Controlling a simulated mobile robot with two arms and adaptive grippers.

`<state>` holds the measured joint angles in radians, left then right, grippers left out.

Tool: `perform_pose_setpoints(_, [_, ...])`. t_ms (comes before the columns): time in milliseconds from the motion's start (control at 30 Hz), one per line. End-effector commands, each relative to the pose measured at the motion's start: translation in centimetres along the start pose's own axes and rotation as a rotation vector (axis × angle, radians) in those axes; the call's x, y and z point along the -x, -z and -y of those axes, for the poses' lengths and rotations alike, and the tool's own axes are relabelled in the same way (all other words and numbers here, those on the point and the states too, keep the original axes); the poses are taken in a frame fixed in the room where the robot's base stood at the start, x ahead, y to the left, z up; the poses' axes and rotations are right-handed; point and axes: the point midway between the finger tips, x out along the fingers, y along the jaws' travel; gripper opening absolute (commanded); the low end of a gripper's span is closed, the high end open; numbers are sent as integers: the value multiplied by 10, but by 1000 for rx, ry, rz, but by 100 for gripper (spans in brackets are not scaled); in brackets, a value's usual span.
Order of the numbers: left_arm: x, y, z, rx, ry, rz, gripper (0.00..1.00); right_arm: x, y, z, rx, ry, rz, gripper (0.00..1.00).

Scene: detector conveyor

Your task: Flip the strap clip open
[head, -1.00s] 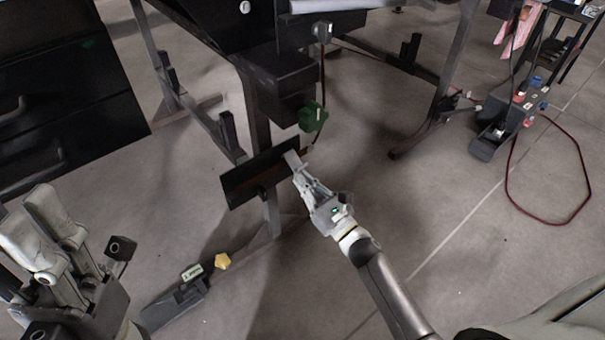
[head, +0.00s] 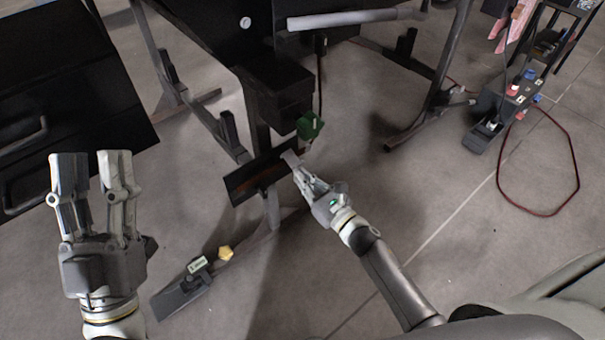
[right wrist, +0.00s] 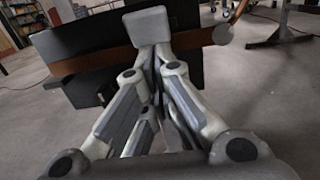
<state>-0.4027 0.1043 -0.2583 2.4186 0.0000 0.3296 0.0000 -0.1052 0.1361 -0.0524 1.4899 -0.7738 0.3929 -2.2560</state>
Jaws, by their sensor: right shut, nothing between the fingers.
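A black panel (head: 236,190) stands tilted under the conveyor frame in the head view. It also fills the upper middle of the right wrist view (right wrist: 184,76). A brown strap (right wrist: 80,62) runs across the panel's face, and a round brownish end (right wrist: 222,34) shows at its right. I cannot make out the clip itself; my fingers cover the strap's middle. My right gripper (head: 291,160) is shut and empty, its fingertips (right wrist: 150,28) in front of the panel's right part. Whether they touch is unclear. My left gripper (head: 91,157) is open and empty, fingers up, far left of the panel.
A green knob (head: 310,126) and a black box (head: 275,92) are just above the panel. A low dark floor unit (head: 184,288) with a yellow knob (head: 225,253) lies below left. Black drawers (head: 70,90) stand at left.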

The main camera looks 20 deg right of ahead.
Motion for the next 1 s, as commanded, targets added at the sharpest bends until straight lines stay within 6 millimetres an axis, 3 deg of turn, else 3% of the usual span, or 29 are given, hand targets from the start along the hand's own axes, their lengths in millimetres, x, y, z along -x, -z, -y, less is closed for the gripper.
perform_pose_setpoints(233, [9, -62, 8, -16, 16, 365, 40, 1, -6, 0, 1, 0, -41, 0])
perform_pose_setpoints(467, [44, -112, 18, -26, 35, 703, 40, 2, -10, 0, 3, -1, -79, 0])
perform_pose_setpoints(700, [99, -146, 27, -32, 58, 1051, 40, 2, -13, 0, 2, 0, -118, 0])
perform_pose_setpoints(1000, [183, -156, 35, -32, 92, 1472, 40, 3, -16, 0, 2, -1, -166, 0])
